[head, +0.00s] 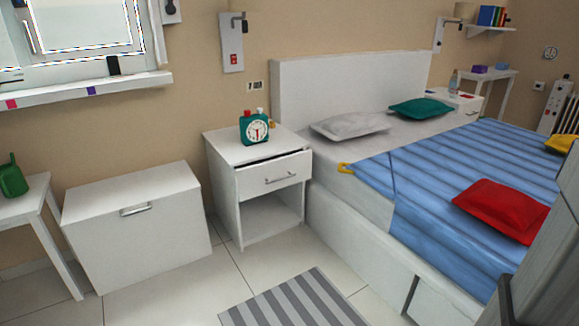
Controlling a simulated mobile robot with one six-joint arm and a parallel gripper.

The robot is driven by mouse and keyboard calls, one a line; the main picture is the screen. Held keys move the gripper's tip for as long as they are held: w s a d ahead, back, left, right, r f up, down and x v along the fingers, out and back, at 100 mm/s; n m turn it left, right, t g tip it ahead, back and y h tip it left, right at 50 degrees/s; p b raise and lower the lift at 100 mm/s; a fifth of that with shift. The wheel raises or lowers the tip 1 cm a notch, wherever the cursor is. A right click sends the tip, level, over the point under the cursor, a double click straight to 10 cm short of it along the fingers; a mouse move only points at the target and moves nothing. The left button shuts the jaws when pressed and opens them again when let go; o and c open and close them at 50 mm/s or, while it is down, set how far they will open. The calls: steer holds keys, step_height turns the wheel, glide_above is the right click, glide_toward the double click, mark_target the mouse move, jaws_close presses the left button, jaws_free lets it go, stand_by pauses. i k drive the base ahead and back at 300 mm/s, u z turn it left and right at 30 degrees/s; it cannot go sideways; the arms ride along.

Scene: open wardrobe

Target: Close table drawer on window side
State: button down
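The white bedside table (221,156) on the window side stands left of the bed, against the beige wall. Its drawer (296,170) is pulled out a little. A dark gap shows between the drawer's top edge and the tabletop. The drawer front has a metal bar handle (281,179). Below it is an open compartment (268,216) that looks empty. My gripper is not in view.
A white chest (150,232) with a handle stands left of the bedside table. The bed (350,224) is close on its right. A striped rug (292,303) lies on the tiles in front. A grey panel (552,245) blocks the lower right.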

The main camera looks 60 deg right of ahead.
mark_target(253, 179)
steer(key=z, duration=0.9)
steer(key=i, duration=1)
steer(key=u, duration=0.05)
